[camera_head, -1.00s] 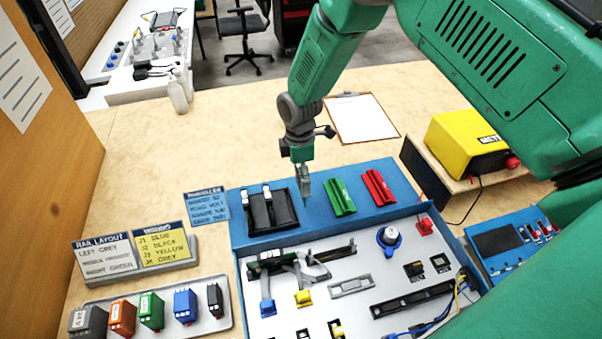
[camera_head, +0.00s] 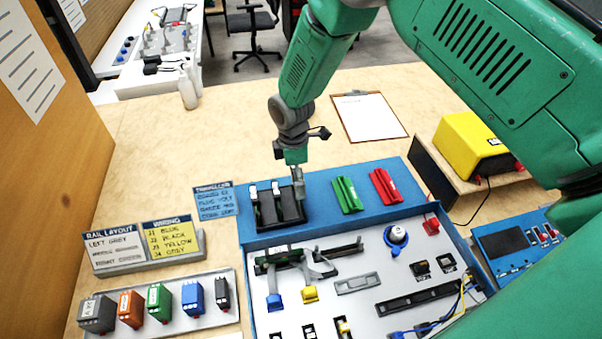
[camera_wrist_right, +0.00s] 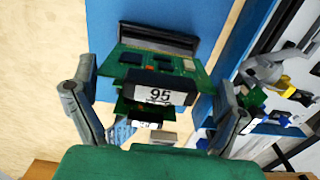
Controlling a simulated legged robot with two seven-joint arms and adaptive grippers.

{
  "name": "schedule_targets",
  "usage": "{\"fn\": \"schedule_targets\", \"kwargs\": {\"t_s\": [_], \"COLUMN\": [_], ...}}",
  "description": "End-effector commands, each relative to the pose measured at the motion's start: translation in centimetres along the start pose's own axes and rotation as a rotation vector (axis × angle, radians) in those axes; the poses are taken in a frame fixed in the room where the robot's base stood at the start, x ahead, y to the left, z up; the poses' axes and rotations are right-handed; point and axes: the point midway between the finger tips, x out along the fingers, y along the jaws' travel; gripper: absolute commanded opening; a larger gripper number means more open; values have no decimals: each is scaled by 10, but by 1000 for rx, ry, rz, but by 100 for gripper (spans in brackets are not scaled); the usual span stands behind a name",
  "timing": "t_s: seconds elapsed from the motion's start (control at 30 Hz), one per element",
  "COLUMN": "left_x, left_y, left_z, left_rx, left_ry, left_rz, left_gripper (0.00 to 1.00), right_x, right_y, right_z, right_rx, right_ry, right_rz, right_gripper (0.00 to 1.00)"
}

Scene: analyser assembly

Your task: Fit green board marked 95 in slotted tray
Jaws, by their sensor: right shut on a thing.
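The green board marked 95 (camera_wrist_right: 158,95) is between the fingers of my right gripper (camera_wrist_right: 155,115), which is shut on it. Its black label block faces the wrist camera. In the head view this gripper (camera_head: 299,188) points down at the right part of the black slotted tray (camera_head: 278,218); the board is hard to make out there. Part of a black bar, likely the tray (camera_wrist_right: 160,38), shows beyond the board in the wrist view. Whether the board touches the slots is hidden. A second white label (camera_wrist_right: 146,124) shows below the board. My left gripper is not in view.
On the blue mat, a green block (camera_head: 347,195) and a red block (camera_head: 385,187) stand right of the tray. A grey panel (camera_head: 365,262) with parts and cables lies in front. Several coloured modules (camera_head: 160,302) stand at front left. A clipboard (camera_head: 368,116) lies behind.

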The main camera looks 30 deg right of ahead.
Motion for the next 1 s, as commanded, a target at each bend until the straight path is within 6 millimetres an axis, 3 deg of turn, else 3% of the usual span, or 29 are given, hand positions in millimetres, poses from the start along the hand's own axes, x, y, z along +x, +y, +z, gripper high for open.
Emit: {"fn": "schedule_targets", "kwargs": {"t_s": [1.0], "left_x": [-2], "left_y": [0], "left_z": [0], "left_rx": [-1], "left_ry": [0], "left_rz": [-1], "left_gripper": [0], "right_x": [0], "right_y": [4], "right_z": [15], "right_rx": [3], "right_ry": [13], "right_rz": [-3], "right_gripper": [63]}}
